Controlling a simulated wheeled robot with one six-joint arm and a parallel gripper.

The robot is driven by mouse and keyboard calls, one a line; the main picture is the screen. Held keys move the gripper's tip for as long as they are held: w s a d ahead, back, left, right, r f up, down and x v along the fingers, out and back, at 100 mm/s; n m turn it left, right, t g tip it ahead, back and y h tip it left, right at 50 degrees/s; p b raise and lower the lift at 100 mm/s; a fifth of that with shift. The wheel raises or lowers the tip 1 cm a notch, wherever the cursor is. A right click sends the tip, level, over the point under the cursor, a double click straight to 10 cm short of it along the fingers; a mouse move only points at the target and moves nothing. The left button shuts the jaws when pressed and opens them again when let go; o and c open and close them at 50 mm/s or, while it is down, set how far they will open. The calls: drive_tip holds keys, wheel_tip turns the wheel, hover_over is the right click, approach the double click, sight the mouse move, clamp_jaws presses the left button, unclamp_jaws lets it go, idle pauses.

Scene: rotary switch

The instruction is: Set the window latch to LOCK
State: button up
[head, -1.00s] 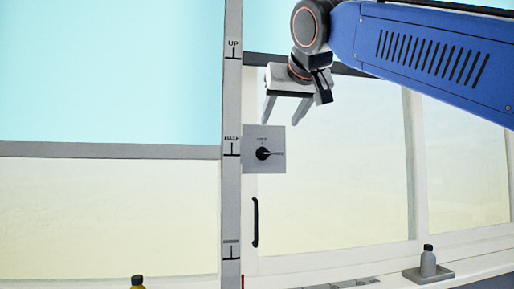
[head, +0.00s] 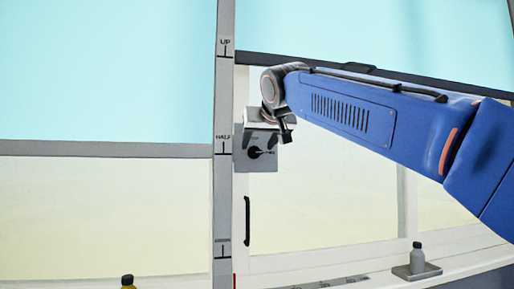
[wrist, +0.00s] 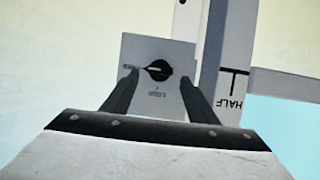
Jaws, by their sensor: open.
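The window latch is a black round knob (head: 254,152) with a slim pointer on a grey square plate (head: 266,165), fixed beside the window post. In the head view the pointer lies to the right. The wrist view, turned upside down, shows the knob (wrist: 160,70) with its pointer to the left, towards a small label; another small label is at the plate's lower part there. My gripper (head: 264,138) is in front of the plate's upper part in the head view. In the wrist view my gripper (wrist: 161,76) is open, its fingers either side of the knob, with nothing held.
A grey post (head: 223,110) marked UP and HALF stands left of the plate. A black handle (head: 247,221) is below it on the window frame. A yellow bottle (head: 128,284) shows at the bottom.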

sight(256, 152)
drive_tip(key=shift+x, duration=1.3)
drive_tip(key=c, duration=1.1)
drive_tip(key=shift+o, duration=0.2)
